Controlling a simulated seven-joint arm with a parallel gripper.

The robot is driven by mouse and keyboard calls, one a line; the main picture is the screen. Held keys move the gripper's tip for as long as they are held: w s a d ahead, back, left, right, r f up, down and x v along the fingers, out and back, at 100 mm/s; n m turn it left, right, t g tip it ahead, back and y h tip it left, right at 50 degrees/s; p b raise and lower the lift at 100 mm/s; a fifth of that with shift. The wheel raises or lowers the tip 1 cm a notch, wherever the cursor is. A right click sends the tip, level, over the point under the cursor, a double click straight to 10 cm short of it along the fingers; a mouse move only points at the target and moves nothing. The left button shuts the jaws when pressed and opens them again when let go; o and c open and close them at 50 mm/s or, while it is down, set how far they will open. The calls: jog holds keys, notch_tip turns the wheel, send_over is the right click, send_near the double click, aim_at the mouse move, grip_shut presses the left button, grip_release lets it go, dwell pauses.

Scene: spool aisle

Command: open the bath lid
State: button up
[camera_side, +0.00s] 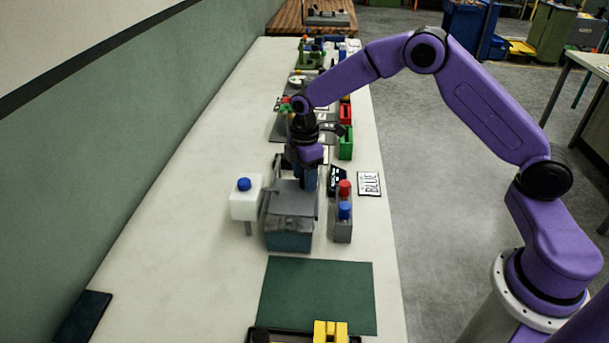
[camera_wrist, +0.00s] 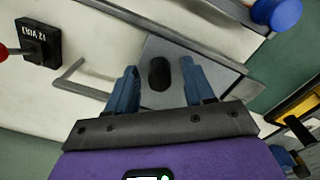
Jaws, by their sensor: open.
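The bath (camera_side: 288,241) is a grey-blue box on the bench in the side view, with its grey lid (camera_side: 290,203) lying shut on top. In the wrist view the lid (camera_wrist: 215,70) is a flat grey plate with a black knob (camera_wrist: 159,74). My gripper (camera_side: 308,186) points down over the back right part of the lid. In the wrist view my gripper (camera_wrist: 158,72) is open, with one blue finger on each side of the knob and a gap at both sides. How far the fingertips are above the lid is hard to tell.
A white bottle with a blue cap (camera_side: 244,207) stands left of the bath. A grey rack (camera_side: 343,231) with red and blue caps stands close on the right. A "BLUE" card (camera_side: 369,184) lies beyond it. A bare green mat (camera_side: 318,290) lies in front.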

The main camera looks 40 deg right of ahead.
jog(key=shift+f, duration=0.1)
grip_shut()
jog(key=w+d, duration=0.6)
jog(key=shift+w+d, duration=0.15)
jog(key=shift+w, duration=0.05)
dwell(0.4)
grip_release()
notch_tip(320, 180, up, 18)
jog(key=shift+f, duration=0.25)
jog(key=shift+s, duration=0.1)
dwell(0.4)
